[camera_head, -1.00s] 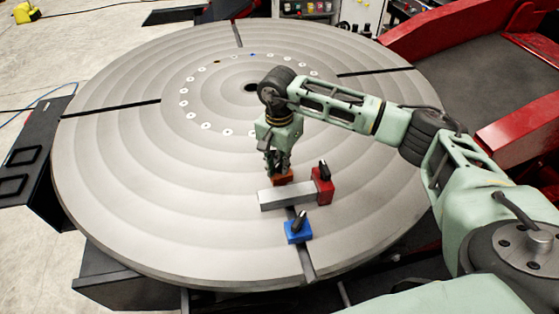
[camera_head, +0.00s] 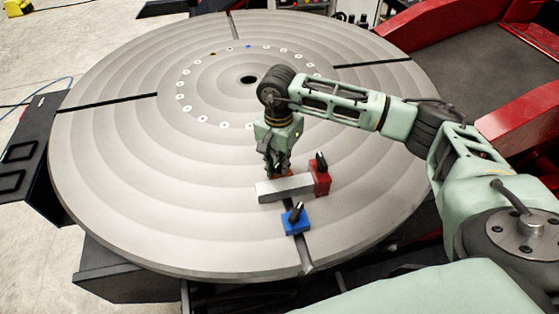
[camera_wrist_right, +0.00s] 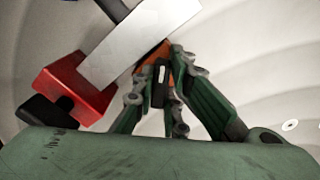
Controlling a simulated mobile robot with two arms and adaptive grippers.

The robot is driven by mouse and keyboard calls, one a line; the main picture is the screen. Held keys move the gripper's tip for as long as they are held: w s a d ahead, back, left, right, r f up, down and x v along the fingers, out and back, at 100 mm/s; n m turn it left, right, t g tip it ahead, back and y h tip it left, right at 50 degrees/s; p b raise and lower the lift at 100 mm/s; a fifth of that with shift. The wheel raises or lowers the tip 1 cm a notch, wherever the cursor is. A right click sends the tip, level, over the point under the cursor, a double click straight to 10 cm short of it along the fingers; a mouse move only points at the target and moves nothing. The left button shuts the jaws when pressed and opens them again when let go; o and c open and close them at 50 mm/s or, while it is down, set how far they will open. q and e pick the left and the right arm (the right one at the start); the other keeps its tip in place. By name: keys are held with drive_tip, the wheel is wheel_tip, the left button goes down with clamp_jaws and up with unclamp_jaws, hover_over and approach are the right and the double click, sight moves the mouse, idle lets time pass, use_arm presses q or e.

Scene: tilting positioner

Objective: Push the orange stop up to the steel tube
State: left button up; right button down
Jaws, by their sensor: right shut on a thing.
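My right gripper (camera_head: 279,169) is shut on the orange stop (camera_head: 285,173), gripping its dark handle from above. The stop is mostly hidden behind the fingers in the head view. In the right wrist view the orange stop (camera_wrist_right: 152,58) lies against or very close to the long side of the steel tube (camera_wrist_right: 140,38); I cannot tell whether they touch. The tube (camera_head: 283,189) is a grey bar lying flat on the round table (camera_head: 150,180), on the near side of the orange stop. My left gripper is not in view.
A red stop (camera_head: 320,178) with a black handle stands at the tube's right end. The table's left side is clear. Red machinery (camera_head: 450,40) lies beyond at right.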

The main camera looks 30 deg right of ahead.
drive_tip(key=shift+s+f, duration=0.1)
idle(0.3)
drive_tip(key=shift+m, duration=0.7)
drive_tip(key=shift+m, duration=0.6)
drive_tip(key=shift+m, duration=0.7)
drive_tip(key=shift+s+a, duration=0.15)
drive_tip(key=shift+s, duration=0.25)
